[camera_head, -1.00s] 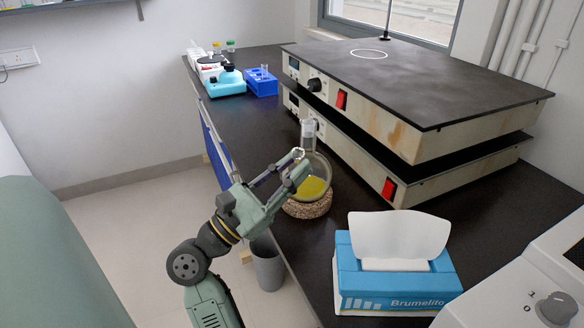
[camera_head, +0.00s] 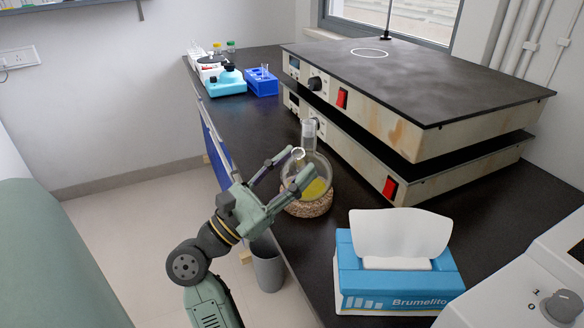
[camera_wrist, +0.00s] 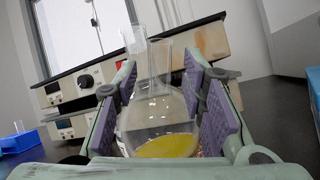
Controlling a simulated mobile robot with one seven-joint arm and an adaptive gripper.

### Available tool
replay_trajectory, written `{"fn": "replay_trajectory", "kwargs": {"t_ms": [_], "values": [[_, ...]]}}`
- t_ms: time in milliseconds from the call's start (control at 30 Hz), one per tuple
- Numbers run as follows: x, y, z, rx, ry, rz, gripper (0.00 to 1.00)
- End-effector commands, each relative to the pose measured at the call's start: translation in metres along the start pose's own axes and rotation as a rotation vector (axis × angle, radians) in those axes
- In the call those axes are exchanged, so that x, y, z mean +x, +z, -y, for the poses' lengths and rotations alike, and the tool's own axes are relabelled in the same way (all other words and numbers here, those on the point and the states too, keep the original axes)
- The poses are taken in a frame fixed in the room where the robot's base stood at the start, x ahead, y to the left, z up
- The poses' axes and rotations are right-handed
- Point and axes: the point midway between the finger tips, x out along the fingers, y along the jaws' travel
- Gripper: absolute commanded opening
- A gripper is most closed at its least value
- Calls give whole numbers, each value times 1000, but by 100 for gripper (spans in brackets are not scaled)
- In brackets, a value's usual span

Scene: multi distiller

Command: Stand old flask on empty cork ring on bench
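The flask (camera_head: 322,168) is clear round glass with yellow liquid in it. It has an upright neck and a second, angled neck. It sits upright on the cork ring (camera_head: 308,208), a speckled brown ring on the dark bench (camera_head: 250,130). My gripper (camera_head: 297,164) is at the flask's left side and its fingers are spread apart. In the wrist view the flask (camera_wrist: 157,120) is between the two purple finger pads (camera_wrist: 160,95). Whether either pad still touches the glass is hard to tell. The ring is mostly hidden in the wrist view.
Two stacked hotplates (camera_head: 410,95) stand just behind and right of the flask. A blue tissue box (camera_head: 395,270) is at the front right. A blue rack (camera_head: 262,84) and a turquoise device (camera_head: 226,82) are at the far end. The bench between is clear.

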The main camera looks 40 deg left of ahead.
Motion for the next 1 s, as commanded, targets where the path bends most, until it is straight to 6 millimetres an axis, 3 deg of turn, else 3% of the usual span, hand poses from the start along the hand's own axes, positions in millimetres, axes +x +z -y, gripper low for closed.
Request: {"fn": "replay_trajectory", "kwargs": {"t_ms": [300, 433, 800, 1000], "values": [[-1, -1, 0, -2, 0, -1, 41], [-11, -1, -1, -2, 3, -1, 41], [-86, 0, -1, -1, 5, -1, 41], [-113, 0, 0, -1, 2, 0, 41]]}}
